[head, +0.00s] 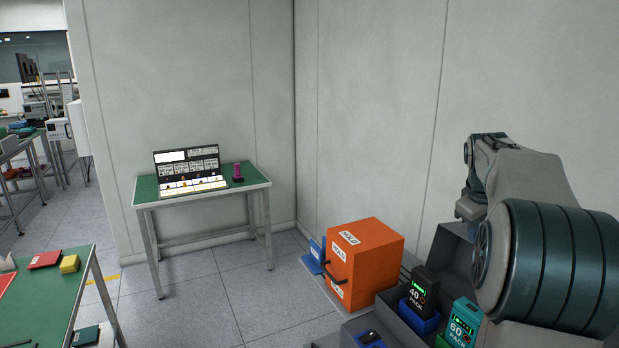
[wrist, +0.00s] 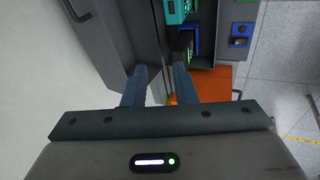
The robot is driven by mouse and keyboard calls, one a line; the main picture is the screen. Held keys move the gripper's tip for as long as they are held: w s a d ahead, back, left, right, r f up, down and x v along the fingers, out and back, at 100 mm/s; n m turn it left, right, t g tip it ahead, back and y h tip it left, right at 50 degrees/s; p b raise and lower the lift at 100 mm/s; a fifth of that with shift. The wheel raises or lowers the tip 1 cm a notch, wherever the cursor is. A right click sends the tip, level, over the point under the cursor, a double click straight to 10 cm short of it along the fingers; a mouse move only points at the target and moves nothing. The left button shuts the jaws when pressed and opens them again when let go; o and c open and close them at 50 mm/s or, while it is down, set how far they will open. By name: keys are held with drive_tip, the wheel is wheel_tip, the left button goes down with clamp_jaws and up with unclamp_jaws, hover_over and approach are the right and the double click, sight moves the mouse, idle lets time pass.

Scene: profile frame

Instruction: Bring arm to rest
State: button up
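My gripper (wrist: 160,70) shows in the wrist view with its two blue-grey fingers apart and nothing held between them. My arm (head: 540,240) is folded up at the right of the head view, above the grey bins. The fingertips cannot be made out clearly in the head view. Below the gripper lie an orange box (wrist: 213,83), a dark pack (wrist: 183,44) and a teal pack (wrist: 178,10). In the head view the orange box (head: 375,252) stands left of the black 40 pack (head: 420,290) and the teal 60 pack (head: 463,322).
A green-topped table (head: 170,200) with an open display case (head: 190,170) and a purple item (head: 238,171) stands against the wall. Another green table (head: 75,275) is at the lower left. Grey bins (head: 455,250) sit under my arm. The tiled floor (head: 260,300) between is clear.

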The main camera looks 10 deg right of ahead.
drive_tip(key=s+a+f+y, duration=0.1)
drive_tip(key=s+a, duration=0.2)
drive_tip(key=a, duration=0.4)
drive_tip(key=s+a+f+m+t+b, duration=0.1)
drive_tip(key=s+a, duration=0.2)
drive_tip(key=a, duration=0.3)
drive_tip(key=s+a+f+y, duration=0.1)
drive_tip(key=s+a, duration=0.2)
drive_tip(key=a, duration=0.4)
drive_tip(key=s+a+f+m, duration=0.1)
drive_tip(key=s+a+f, duration=0.4)
drive_tip(key=s, duration=0.2)
drive_tip(key=s+a+f+y, duration=0.1)
drive_tip(key=s+a+f, duration=0.3)
drive_tip(key=s+a, duration=0.2)
drive_tip(key=shift+s+a+f+m+y+b, duration=0.15)
drive_tip(key=shift+s+f+m+y+b, duration=0.25)
drive_tip(key=shift+s, duration=0.45)
drive_tip(key=shift+s, duration=0.1)
